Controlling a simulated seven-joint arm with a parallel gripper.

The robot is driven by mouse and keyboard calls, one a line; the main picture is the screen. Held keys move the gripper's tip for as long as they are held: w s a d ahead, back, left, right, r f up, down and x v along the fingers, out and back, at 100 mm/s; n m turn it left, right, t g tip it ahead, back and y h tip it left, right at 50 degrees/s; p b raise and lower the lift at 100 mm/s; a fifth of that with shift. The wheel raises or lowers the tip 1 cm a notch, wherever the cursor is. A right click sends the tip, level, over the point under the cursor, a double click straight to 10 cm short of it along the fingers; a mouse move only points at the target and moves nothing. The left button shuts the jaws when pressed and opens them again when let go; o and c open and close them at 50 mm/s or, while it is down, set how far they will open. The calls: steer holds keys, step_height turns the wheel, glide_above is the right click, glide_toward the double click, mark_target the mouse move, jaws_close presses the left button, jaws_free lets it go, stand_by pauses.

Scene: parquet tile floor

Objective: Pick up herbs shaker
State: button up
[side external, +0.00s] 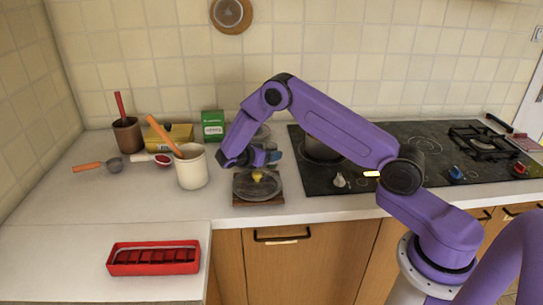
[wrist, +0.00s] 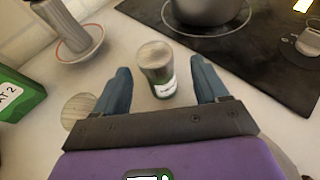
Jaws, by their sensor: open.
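A small glass shaker with a grey top, dark green contents and a white label, likely the herbs shaker (wrist: 157,70), stands upright on the white counter in the wrist view. My gripper (wrist: 160,75) is open, with one blue finger on each side of the shaker. Gaps show between both fingers and the glass. In the side view my gripper (side external: 264,157) is low over the counter, left of the stove. I cannot make out the shaker there; the arm and gripper cover that area.
The black stove (side external: 425,150) with a pot (side external: 322,148) is to the right. A dark dish (side external: 257,186) on a wooden board is in front of my gripper. A cream crock (side external: 191,168) and a green box (side external: 212,126) stand to the left. A saucer (wrist: 80,50) carries a grey cylinder.

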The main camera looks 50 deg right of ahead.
steer(key=shift+w+x, duration=0.2)
steer(key=shift+x, duration=2.5)
steer(key=shift+f, duration=0.1)
steer(key=c, duration=1.1)
